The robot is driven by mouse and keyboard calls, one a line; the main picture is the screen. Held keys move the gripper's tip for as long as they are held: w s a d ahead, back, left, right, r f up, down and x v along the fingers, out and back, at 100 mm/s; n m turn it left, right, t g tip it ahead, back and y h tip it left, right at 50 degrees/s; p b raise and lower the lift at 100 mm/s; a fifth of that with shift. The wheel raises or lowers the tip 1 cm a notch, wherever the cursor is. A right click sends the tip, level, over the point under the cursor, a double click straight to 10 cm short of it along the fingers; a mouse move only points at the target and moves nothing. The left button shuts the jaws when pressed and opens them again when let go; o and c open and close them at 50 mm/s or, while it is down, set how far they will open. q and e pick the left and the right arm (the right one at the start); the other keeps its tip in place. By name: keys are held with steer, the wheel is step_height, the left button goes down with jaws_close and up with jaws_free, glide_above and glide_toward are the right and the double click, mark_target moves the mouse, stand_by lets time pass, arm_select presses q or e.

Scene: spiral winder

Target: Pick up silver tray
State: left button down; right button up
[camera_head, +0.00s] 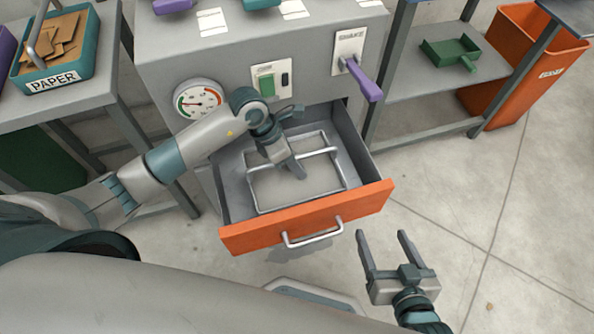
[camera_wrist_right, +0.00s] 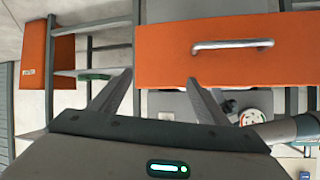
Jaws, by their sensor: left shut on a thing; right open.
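The silver tray (camera_head: 262,190) lies inside the open drawer (camera_head: 362,152) of the grey machine, in the head view. It is a shallow rectangle with a thin bar handle (camera_head: 318,153) across it. My left gripper (camera_head: 297,170) reaches down into the drawer and is shut on the tray's handle; its fingertips partly hide the handle. I cannot tell whether the tray is lifted off the drawer floor. My right gripper (camera_head: 382,238) is open and empty, in front of the drawer's right corner. Its two spread fingers also show in the right wrist view (camera_wrist_right: 158,85).
The drawer's orange front (camera_head: 262,231) has a metal pull (camera_head: 314,236), also in the wrist view (camera_wrist_right: 232,45). A purple lever (camera_head: 365,84) sticks out above the drawer.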

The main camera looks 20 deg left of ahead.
arm_select(q)
step_height(320, 180, up, 6)
steer(key=shift+f+p, duration=0.15)
steer(key=shift+p, duration=0.15)
arm_select(e)
steer(key=shift+s+d+f+g, duration=0.25)
steer(key=shift+s+f+g, duration=0.2)
steer(key=shift+f, duration=0.1)
steer(key=shift+s+d+f+g, duration=0.2)
steer(key=shift+s+f+g, duration=0.2)
steer(key=shift+f, duration=0.1)
